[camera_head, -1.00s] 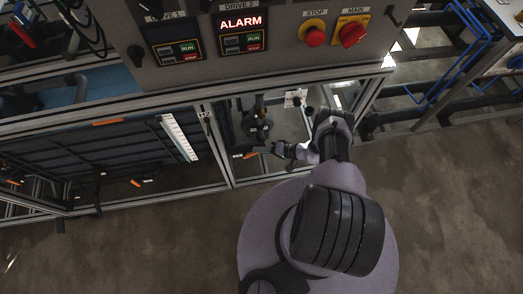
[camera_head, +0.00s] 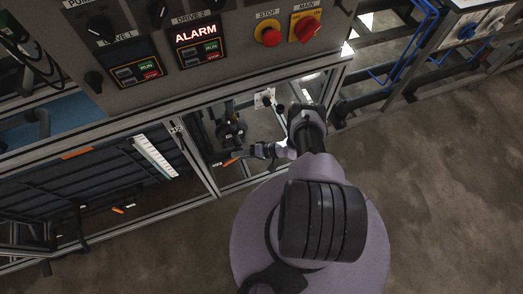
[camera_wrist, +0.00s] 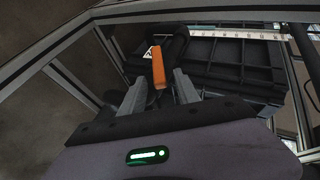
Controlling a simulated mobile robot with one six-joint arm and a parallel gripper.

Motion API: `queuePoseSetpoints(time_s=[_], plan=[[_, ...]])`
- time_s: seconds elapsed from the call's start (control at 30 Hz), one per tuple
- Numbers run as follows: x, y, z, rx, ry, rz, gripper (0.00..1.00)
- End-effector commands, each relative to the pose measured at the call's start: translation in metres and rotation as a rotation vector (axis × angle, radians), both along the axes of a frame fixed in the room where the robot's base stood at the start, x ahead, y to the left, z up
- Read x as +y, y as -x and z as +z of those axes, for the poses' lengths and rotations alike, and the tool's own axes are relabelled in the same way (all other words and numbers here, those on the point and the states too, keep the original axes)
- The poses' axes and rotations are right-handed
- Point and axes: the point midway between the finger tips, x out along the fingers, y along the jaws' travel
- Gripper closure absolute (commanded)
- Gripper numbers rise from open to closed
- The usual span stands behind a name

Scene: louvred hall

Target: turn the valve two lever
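An orange-ended lever (camera_head: 232,160) sits low in the open bay under the control panel, just beyond my gripper (camera_head: 253,153). No valve number is readable on it. In the wrist view the orange handle (camera_wrist: 158,66) stands between and slightly beyond the two grey fingertips of my gripper (camera_wrist: 158,88). The fingers are apart, with a gap visible on both sides of the handle. I cannot tell whether either finger touches it. The dark valve body (camera_head: 232,131) is behind the lever in the head view, partly in shadow.
The control panel (camera_head: 215,62) overhangs the bay, with a lit ALARM display (camera_head: 196,33) and red knobs. Metal frame posts (camera_head: 197,160) and a dark ribbed louvre panel (camera_head: 85,195) stand left of the lever. Bare floor (camera_head: 430,190) is clear at right.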

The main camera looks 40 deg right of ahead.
Motion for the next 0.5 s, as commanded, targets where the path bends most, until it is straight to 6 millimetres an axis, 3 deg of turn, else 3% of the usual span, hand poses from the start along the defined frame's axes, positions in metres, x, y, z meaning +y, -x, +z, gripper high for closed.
queuePoseSetpoints(time_s=[0.3,0.5], plan=[[-0.066,0.051,0.048,-0.002,0.001,-0.006,0.62],[-0.101,0.081,0.069,0.000,0.001,-0.002,0.62]])
